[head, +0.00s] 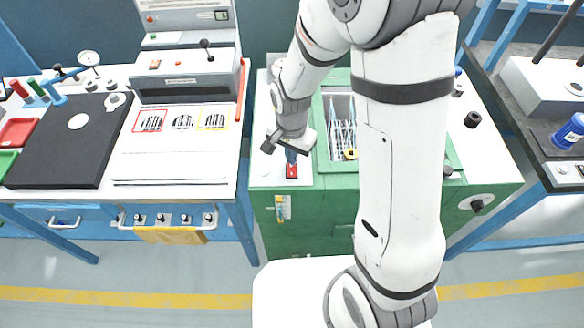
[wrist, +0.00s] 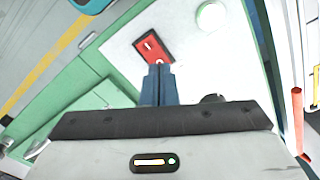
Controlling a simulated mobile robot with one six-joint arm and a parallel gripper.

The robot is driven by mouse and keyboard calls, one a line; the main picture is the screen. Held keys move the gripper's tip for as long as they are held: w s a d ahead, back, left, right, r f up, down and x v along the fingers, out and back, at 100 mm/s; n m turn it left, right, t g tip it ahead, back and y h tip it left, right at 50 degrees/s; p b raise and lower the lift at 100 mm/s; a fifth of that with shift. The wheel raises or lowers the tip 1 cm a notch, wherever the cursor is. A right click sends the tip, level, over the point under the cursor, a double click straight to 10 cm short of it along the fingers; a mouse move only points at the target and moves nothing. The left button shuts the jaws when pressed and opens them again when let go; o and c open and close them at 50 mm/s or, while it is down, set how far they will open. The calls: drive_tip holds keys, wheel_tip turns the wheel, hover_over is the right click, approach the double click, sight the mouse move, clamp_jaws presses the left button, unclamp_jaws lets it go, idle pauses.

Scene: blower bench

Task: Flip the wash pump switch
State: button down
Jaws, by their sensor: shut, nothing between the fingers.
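The red switch plate (head: 291,171) sits near the front left of the white top of the green wash unit. In the wrist view the red switch (wrist: 152,46) shows a small white mark on its face, just beyond my fingertips. My gripper (head: 291,158) points down at the switch, its blue fingers together and empty. In the wrist view my gripper (wrist: 159,68) has its fingertips at the near edge of the red plate. I cannot tell whether they touch it. The switch's tilt is too small to tell.
The green wash unit (head: 325,215) has an open basin with blue-handled tools (head: 342,125) right of my gripper. A round white button (wrist: 211,16) lies beside the switch. A blue bench (head: 190,165) with a press and printed sheet stands left. Another bench (head: 545,135) stands right.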

drive_tip(key=shift+f+b, duration=0.65)
drive_tip(key=shift+f, duration=0.2)
drive_tip(key=shift+r, duration=0.1)
drive_tip(key=shift+r+p, duration=2.45)
drive_tip(key=shift+r, duration=1)
drive_tip(key=shift+r, duration=0.1)
drive_tip(key=s+d+r+n+t, duration=0.1)
drive_tip(key=s+d+r+n, duration=0.2)
drive_tip(key=s+d+r, duration=0.3)
drive_tip(key=s+d+r+n+t, duration=0.2)
drive_tip(key=s+d+r, duration=0.4)
drive_tip(key=r, duration=0.6)
drive_tip(key=shift+s+d+r+n, duration=0.25)
drive_tip(key=shift+s+r+n, duration=0.1)
drive_tip(key=shift+n, duration=0.35)
drive_tip(key=shift+s+f, duration=0.1)
